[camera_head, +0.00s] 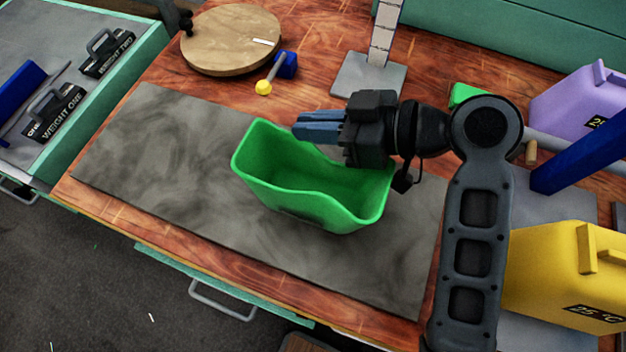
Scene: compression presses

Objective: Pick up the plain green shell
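The plain green shell (318,210) is an open-topped, bright green bin with a dipped front rim. It stands on the grey mat in the middle of the table. My gripper (300,127) reaches in from the right, its blue fingers over the back part of the shell's opening. The fingers point left and look close together, but I cannot tell whether there is a gap between them. Nothing shows held in them. My gripper hides part of the shell's back rim, and I cannot tell whether it touches it.
The grey mat (150,150) is bare left of the shell. A round wooden board (225,45) and a blue piece with a yellow knob (264,87) lie behind. A yellow container (565,275) and a purple one (570,105) stand right. Black weights (58,110) lie at left.

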